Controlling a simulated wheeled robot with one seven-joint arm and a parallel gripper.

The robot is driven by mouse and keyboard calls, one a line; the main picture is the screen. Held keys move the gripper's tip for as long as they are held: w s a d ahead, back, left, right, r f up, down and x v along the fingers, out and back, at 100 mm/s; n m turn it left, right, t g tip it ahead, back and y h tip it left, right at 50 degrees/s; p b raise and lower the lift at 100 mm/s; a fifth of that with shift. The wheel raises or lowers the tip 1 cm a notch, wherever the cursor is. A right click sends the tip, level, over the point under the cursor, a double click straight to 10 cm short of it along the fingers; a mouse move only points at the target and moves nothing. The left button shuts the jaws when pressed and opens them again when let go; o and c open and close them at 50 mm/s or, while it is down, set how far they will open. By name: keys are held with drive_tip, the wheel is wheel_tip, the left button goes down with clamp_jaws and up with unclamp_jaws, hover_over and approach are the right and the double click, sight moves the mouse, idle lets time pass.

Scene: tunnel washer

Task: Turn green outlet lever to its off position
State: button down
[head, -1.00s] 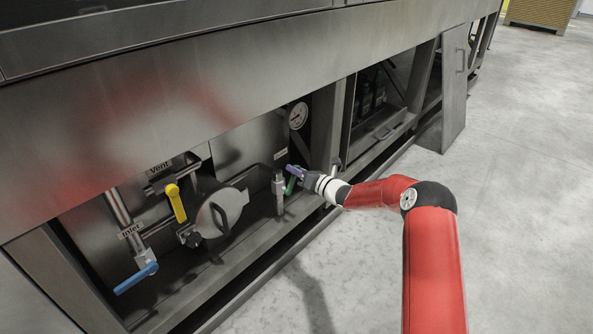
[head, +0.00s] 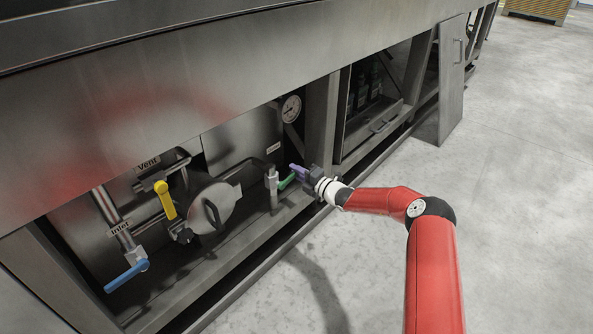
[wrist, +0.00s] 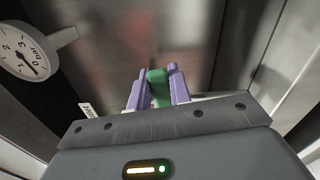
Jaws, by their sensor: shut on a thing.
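The green outlet lever (head: 287,181) points to the right and slightly up from its valve on a short vertical pipe (head: 272,183) in the lower bay of the washer. My gripper (head: 297,172) reaches it from the right. In the wrist view the green lever (wrist: 158,88) stands between the two purple fingers of my gripper (wrist: 157,90), which are shut on it. The fingers hide part of the lever's outer end. The valve body is not visible in the wrist view.
A yellow vent lever (head: 165,200), a round hatch (head: 212,208) and a blue inlet lever (head: 126,276) are to the left. A pressure gauge (head: 291,109) is above. A frame post (head: 321,125) stands close to my gripper. Open floor lies to the right.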

drive_tip(key=shift+d+f+m, duration=0.1)
drive_tip(key=shift+f+m, duration=0.5)
drive_tip(key=shift+m, duration=0.2)
drive_tip(key=c, duration=1.3)
unclamp_jaws()
drive_tip(key=v, duration=0.7)
drive_tip(key=shift+s+d, duration=0.2)
drive_tip(key=shift+d, duration=0.15)
